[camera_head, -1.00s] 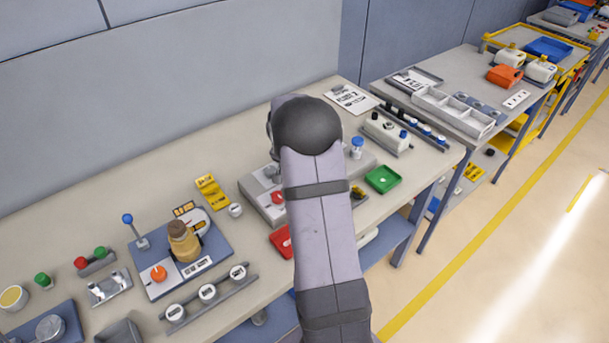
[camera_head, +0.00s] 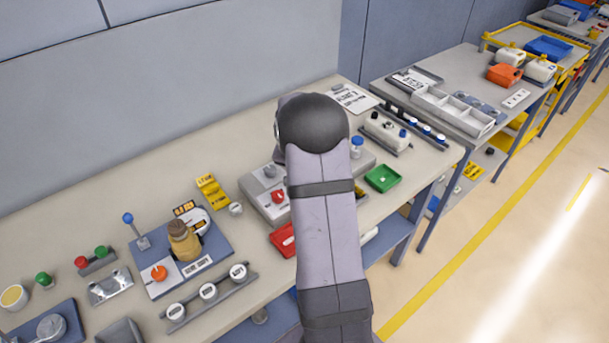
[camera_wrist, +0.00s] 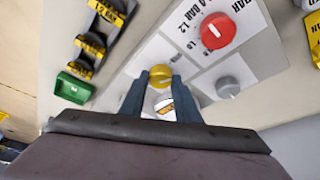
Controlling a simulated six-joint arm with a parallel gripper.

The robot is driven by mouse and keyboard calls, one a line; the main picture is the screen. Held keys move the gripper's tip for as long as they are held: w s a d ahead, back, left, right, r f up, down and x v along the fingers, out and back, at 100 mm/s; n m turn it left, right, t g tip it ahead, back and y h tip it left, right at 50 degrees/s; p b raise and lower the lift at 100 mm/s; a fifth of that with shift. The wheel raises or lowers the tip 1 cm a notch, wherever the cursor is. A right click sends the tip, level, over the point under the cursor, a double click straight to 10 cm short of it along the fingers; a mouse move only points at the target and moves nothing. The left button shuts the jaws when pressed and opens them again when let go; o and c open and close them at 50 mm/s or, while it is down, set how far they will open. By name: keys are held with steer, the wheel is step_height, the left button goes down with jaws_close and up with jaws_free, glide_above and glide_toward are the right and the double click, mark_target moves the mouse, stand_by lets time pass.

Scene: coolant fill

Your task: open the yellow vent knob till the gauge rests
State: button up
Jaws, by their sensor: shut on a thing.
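The yellow vent knob (camera_wrist: 160,74) shows in the wrist view, on a light panel of the grey control box (camera_wrist: 262,58). My gripper (camera_wrist: 161,82) has its two dark fingers on either side of the knob and is shut on it. A round white dial (camera_wrist: 165,103), perhaps the gauge, shows between the fingers below the knob. It is partly covered and its needle cannot be read. In the head view my arm hides the yellow knob and the gripper.
A red knob (camera_wrist: 217,31) and a grey knob (camera_wrist: 227,87) sit on the same box, close to my gripper. A green tray (camera_head: 383,178) lies to the right and a red tray (camera_head: 283,240) in front.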

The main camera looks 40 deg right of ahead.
steer(key=shift+s+d+r+n+t+y+p, duration=0.1)
steer(key=shift+r+n+t+y+p, duration=0.1)
steer(key=shift+n+p, duration=0.6)
steer(key=shift+r+n+t+y+p, duration=0.1)
steer(key=shift+n+t+p, duration=0.1)
steer(key=shift+n+p, duration=0.55)
steer(key=shift+f+n+p, duration=0.15)
steer(key=shift+n+p, duration=0.2)
steer(key=shift+p, duration=0.6)
steer(key=shift+f, duration=0.1)
steer(key=o, duration=1)
steer(key=shift+o, duration=0.2)
steer(key=b+v, duration=0.2)
steer(key=v, duration=0.5)
steer(key=shift+s, duration=0.15)
